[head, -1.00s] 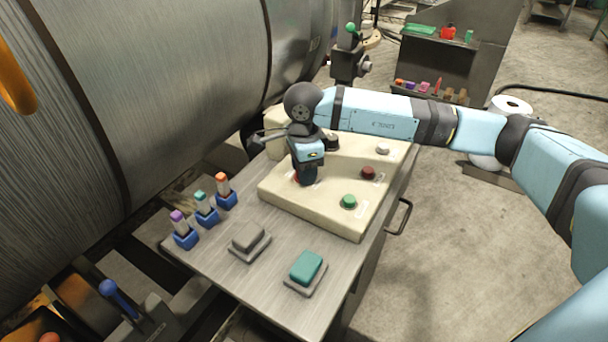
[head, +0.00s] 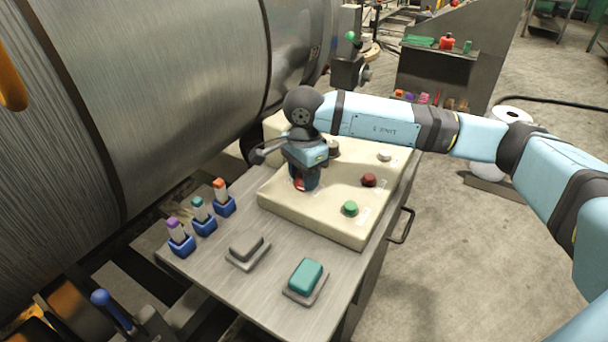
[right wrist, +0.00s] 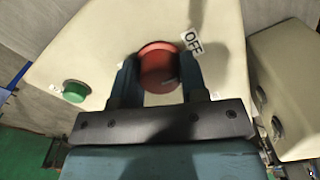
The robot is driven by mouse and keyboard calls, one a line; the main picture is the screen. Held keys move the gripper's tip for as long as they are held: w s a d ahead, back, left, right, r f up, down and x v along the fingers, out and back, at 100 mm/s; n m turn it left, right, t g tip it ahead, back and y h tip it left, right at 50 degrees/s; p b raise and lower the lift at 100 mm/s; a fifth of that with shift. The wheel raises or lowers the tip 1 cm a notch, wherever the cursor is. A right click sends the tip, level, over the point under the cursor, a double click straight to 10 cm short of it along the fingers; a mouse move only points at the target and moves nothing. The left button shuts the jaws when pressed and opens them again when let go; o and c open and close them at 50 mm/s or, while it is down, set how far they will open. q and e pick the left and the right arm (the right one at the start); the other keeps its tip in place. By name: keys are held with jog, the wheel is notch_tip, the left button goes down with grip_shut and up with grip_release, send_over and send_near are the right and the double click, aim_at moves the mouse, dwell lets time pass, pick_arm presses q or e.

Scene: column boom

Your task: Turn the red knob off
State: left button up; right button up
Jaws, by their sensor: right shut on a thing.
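The red knob (right wrist: 159,66) sits on the cream control box (head: 330,224). In the right wrist view it is between the two fingers of my right gripper (right wrist: 158,80), which is shut on it from both sides. A label reading OFF (right wrist: 193,41) is beside the knob, to its upper right in that view. In the head view my right gripper (head: 302,184) comes down onto the box, and only a little of the red knob shows at its tip. My left gripper is not in view.
The box also carries a green button (head: 350,208), a dark red button (head: 369,180) and a pale button (head: 384,156). In front on the metal table (head: 215,270) are a grey block (head: 246,248), a teal block (head: 306,275) and several blue holders. A large metal cylinder stands at left.

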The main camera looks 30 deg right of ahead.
jog(key=o, duration=0.9)
jog(key=shift+o, duration=0.2)
jog(key=shift+r, duration=0.1)
notch_tip(320, 180, up, 14)
jog(key=p, duration=0.1)
jog(key=shift+f, duration=0.2)
